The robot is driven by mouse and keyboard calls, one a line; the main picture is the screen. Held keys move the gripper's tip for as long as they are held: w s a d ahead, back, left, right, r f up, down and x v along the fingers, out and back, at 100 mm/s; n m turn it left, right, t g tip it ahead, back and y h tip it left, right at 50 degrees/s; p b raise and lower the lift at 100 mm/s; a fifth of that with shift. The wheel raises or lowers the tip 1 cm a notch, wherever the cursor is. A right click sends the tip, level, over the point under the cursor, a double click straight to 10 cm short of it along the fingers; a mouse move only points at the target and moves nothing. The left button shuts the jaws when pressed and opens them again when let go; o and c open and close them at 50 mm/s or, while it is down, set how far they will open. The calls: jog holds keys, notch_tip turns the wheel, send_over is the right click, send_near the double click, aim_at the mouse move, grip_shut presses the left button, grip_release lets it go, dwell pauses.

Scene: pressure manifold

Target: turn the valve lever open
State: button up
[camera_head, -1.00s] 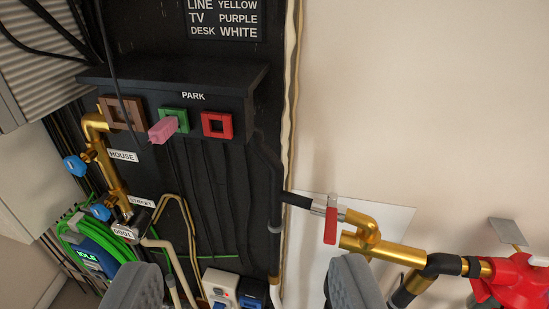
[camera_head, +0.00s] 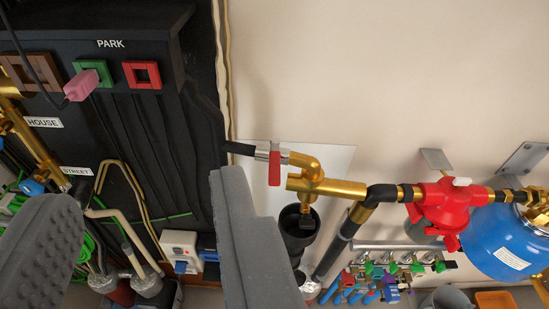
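A red lever (camera_head: 274,168) hangs down from a small silver valve, pointing downward across the line of the pipe. The valve joins a black hose on its left to a brass pipe (camera_head: 325,186) on its right. My gripper (camera_head: 140,198) is open, with two grey fingers wide apart and nothing between them. Its right finger is just below and left of the red lever in the picture, apparently nearer the camera. I see no contact with the lever.
A red regulator (camera_head: 441,206) and a blue tank (camera_head: 503,240) stand at the right. A manifold (camera_head: 402,258) with several green knobs is below. A black panel (camera_head: 160,150) with coloured sockets and a pink plug (camera_head: 80,86) fills the left. The upper wall is bare.

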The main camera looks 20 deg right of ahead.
jog(key=w+f+p, duration=0.1)
jog(key=w+f, duration=0.6)
jog(key=w, duration=0.1)
jog(key=m+t+h+p, duration=0.2)
jog(key=m+h+p, duration=0.1)
jog(key=h, duration=0.2)
send_near(274, 150)
jog(key=x, duration=0.7)
jog(key=shift+w+d+f, duration=0.1)
jog(key=shift+w+d, duration=0.1)
jog(key=shift+w, duration=0.15)
grip_shut()
